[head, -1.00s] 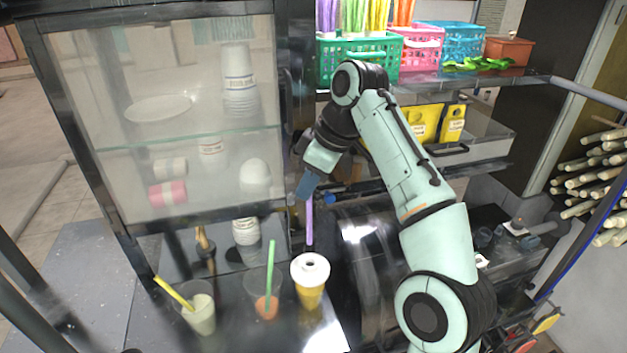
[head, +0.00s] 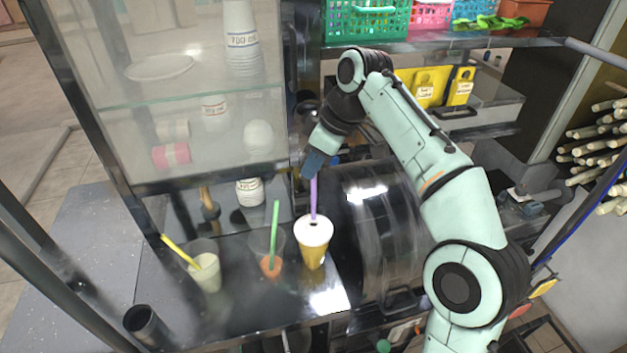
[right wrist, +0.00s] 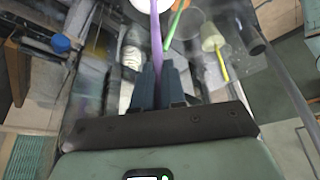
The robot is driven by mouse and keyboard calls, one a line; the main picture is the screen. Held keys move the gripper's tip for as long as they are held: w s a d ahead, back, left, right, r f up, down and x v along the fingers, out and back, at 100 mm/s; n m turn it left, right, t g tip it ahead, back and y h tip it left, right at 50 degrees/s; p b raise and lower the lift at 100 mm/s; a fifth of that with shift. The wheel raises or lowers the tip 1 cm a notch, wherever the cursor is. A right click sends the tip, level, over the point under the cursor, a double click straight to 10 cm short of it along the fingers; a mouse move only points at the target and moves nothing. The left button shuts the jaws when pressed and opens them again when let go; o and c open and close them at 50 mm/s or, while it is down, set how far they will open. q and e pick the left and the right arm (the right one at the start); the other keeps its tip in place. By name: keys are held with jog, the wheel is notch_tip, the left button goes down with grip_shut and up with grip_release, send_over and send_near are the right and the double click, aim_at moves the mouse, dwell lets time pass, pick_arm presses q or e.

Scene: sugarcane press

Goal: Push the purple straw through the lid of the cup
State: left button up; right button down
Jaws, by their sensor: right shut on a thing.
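The purple straw (head: 314,199) is held nearly upright by my right gripper (head: 313,168), which is shut on its upper part. The straw's lower end is at the white lid (head: 314,231) of the cup (head: 313,256), which holds a yellow drink. I cannot tell whether the tip only touches the lid or is in its hole. In the right wrist view the purple straw (right wrist: 157,45) runs from between the fingers (right wrist: 160,82) to the white lid (right wrist: 145,4). My left gripper is not clearly visible.
Left of the cup stand a clear cup with a green straw (head: 275,230) and a cup with a yellow straw (head: 205,272). A dark empty cup (head: 143,322) is at the front left. A glass cabinet (head: 180,100) stands behind; a metal drum (head: 375,225) is right.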

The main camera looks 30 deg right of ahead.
pick_arm(q)
jog(key=shift+w+r, duration=0.15)
jog(key=shift+w, duration=0.05)
dwell(0.4)
pick_arm(e)
jog(key=b, duration=0.3)
send_over(313, 218)
jog(key=shift+w+d+f, duration=0.1)
jog(key=shift+f, duration=1.6)
jog(key=shift+w+d+f, duration=0.1)
jog(key=shift+f, duration=1.6)
pick_arm(q)
jog(key=s+f+b, duration=0.3)
jog(key=s+f, duration=0.4)
jog(key=f, duration=0.2)
jog(key=shift+s+g+b, duration=0.25)
jog(key=shift+g+b, duration=0.1)
jog(key=shift+g, duration=0.05)
pick_arm(e)
jog(key=shift+f, duration=3.35)
jog(key=c, duration=1.1)
grip_release()
pick_arm(q)
jog(key=shift+r, duration=0.1)
